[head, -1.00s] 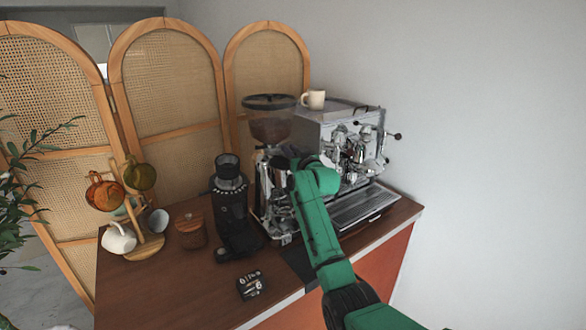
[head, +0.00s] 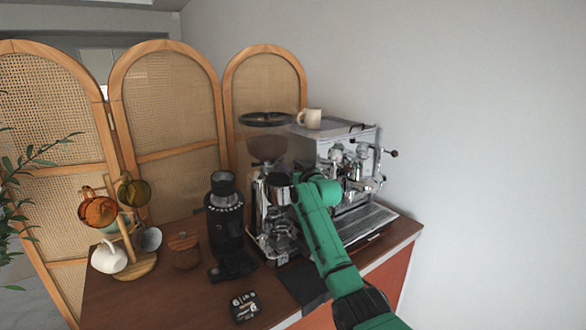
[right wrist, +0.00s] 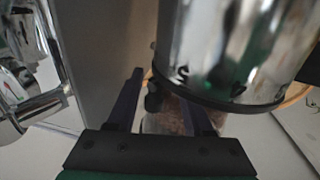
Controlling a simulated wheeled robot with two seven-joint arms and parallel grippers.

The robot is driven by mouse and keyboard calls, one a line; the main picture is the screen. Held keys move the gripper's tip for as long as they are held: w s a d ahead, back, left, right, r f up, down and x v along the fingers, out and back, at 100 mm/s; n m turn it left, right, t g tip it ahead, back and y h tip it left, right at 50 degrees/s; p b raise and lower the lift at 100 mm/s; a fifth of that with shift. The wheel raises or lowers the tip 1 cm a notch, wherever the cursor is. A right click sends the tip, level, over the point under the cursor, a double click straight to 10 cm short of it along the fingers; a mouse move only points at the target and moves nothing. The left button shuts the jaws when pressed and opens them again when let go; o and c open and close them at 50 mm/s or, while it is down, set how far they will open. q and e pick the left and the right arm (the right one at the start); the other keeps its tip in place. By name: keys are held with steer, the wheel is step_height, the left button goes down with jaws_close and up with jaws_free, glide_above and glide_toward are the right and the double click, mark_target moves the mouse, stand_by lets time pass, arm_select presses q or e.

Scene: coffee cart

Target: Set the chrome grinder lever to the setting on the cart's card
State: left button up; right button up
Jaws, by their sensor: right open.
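The chrome grinder (head: 262,225) stands left of the espresso machine, with a clear bean hopper (head: 266,150) on top. In the right wrist view its chrome collar (right wrist: 225,45) fills the upper right, with dark figures on its lower part. A small dark knob (right wrist: 153,100), apparently the lever's end, shows beside the collar. My right gripper (right wrist: 162,85) is open, its fingers appearing either side of the knob; contact cannot be told. In the head view the wrist hides much of this area. A small black card (head: 244,307) with white marks lies on the cart; I cannot read it. My left gripper is out of view.
The espresso machine (head: 340,160) with a mug (head: 312,118) on top stands close on the right. A black grinder (head: 226,225), a wooden jar (head: 184,250) and a mug tree (head: 128,245) stand to the left. The cart's front left top (head: 160,300) is clear.

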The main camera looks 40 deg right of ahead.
steer(key=shift+s+a+f, duration=0.1)
steer(key=shift+s, duration=0.35)
steer(key=b+v, duration=0.5)
steer(key=v, duration=0.8)
steer(key=shift+s, duration=0.25)
